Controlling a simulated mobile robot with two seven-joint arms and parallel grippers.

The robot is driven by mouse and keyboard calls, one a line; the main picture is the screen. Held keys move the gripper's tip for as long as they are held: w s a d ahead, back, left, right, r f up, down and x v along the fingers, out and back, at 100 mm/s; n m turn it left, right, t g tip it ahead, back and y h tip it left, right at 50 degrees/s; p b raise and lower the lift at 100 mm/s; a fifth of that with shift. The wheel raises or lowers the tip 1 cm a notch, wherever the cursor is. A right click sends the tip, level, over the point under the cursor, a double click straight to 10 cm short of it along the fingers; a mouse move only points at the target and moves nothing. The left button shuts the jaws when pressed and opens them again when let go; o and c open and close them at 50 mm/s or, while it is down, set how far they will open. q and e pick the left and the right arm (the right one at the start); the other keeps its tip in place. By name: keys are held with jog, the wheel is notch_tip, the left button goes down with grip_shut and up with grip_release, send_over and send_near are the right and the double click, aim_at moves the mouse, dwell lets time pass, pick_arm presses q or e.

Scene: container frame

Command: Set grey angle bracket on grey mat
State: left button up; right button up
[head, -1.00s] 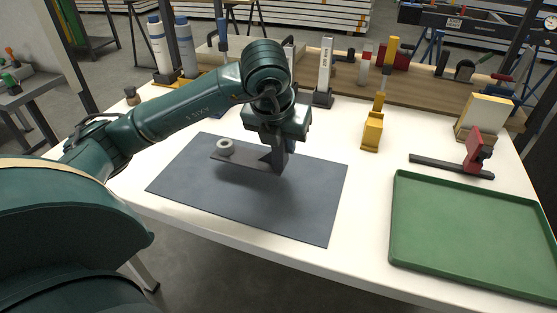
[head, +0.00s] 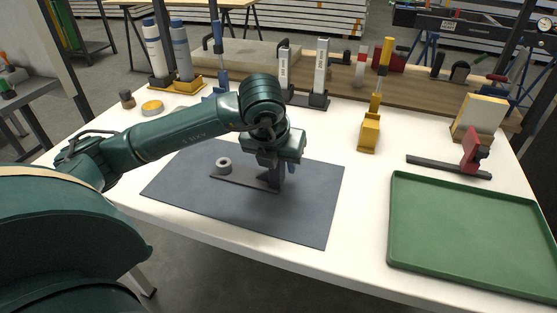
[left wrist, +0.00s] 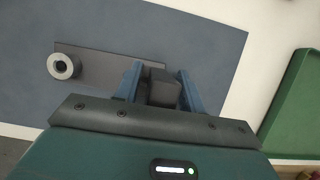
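The grey angle bracket (head: 238,178) lies with its long plate on the grey mat (head: 300,220), left of my left gripper (head: 283,180). A pale ring-shaped boss (head: 223,165) stands at the plate's left end. In the left wrist view the bracket's plate (left wrist: 100,66) lies over the mat (left wrist: 215,50), and its upright block (left wrist: 164,90) is between the two blue fingers of my left gripper (left wrist: 160,80). Narrow gaps show beside the block, so the fingers look open around it. My right gripper is not in view.
A yellow-handled tool (head: 370,130) stands behind the mat. Bottles (head: 182,55) and a yellow tape roll (head: 152,107) are at the back left. White table is clear between mat and tray.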

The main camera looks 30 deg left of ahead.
pick_arm(q)
jog(key=shift+o, duration=0.3)
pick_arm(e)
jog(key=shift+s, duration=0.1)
pick_arm(q)
jog(key=shift+r, duration=0.15)
jog(key=p+v, duration=0.1)
jog(key=v, duration=1.1)
jog(key=shift+p, duration=0.35)
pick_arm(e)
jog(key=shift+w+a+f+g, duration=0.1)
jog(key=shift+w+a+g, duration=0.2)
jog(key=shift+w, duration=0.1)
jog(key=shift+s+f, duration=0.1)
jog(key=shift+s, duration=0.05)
